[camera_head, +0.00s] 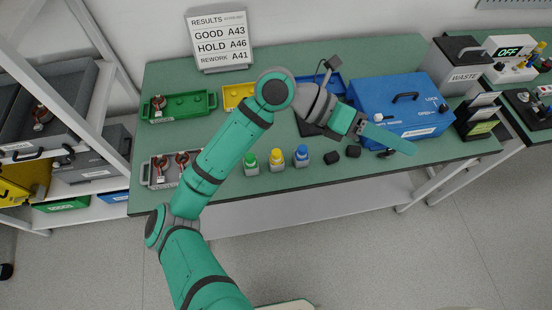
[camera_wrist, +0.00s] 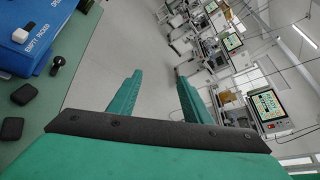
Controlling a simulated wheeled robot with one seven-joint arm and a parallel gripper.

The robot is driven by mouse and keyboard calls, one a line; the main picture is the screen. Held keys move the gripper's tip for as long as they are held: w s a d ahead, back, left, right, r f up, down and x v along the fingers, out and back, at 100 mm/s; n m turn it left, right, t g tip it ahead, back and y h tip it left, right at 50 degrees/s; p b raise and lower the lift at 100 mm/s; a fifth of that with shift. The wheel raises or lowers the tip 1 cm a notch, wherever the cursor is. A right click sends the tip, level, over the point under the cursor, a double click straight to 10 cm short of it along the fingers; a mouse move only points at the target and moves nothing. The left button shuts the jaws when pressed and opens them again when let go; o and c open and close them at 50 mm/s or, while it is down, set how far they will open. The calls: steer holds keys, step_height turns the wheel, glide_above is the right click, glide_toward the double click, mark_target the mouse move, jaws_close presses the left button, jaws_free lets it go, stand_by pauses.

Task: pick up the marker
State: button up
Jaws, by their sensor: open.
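I cannot tell for certain which thing is the marker. Three small bottles with green (camera_head: 250,162), yellow (camera_head: 276,159) and blue (camera_head: 301,156) caps stand in a row near the table's front edge. A small dark knobbed piece (camera_head: 387,153) lies by the blue box, partly hidden by my gripper; it also shows in the wrist view (camera_wrist: 57,65). My gripper (camera_head: 402,146) reaches over the table's front right, pointing right. In the wrist view its fingers (camera_wrist: 160,78) are apart with nothing between them, only floor and distant benches beyond.
Two black blocks (camera_head: 342,155) lie right of the bottles. A blue box (camera_head: 385,95) stands behind my gripper. A green tray (camera_head: 178,106), a yellow tray (camera_head: 238,94), a grey tray (camera_head: 147,172) and a results sign (camera_head: 220,40) are left. A waste bin (camera_head: 462,62) stands right.

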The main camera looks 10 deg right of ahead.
steer(key=w+a+f+t+y, duration=0.2)
steer(key=w+a+f+y, duration=0.1)
steer(key=w+a+f, duration=0.15)
steer(key=n+t+y, duration=0.3)
steer(key=t+y, duration=0.1)
steer(key=y, duration=0.6)
glide_toward(250, 156)
steer(key=shift+w+d+f, duration=0.1)
steer(key=shift+w+d, duration=0.05)
steer(key=shift+d, duration=0.1)
step_height(250, 156, down, 5)
steer(key=shift+r, duration=0.1)
steer(key=shift+s+a+f, duration=0.1)
steer(key=shift+f, duration=1.25)
steer(key=shift+s+a+f, duration=0.1)
steer(key=shift+s+f, duration=0.05)
steer(key=shift+f, duration=1.25)
steer(key=c, duration=0.9)
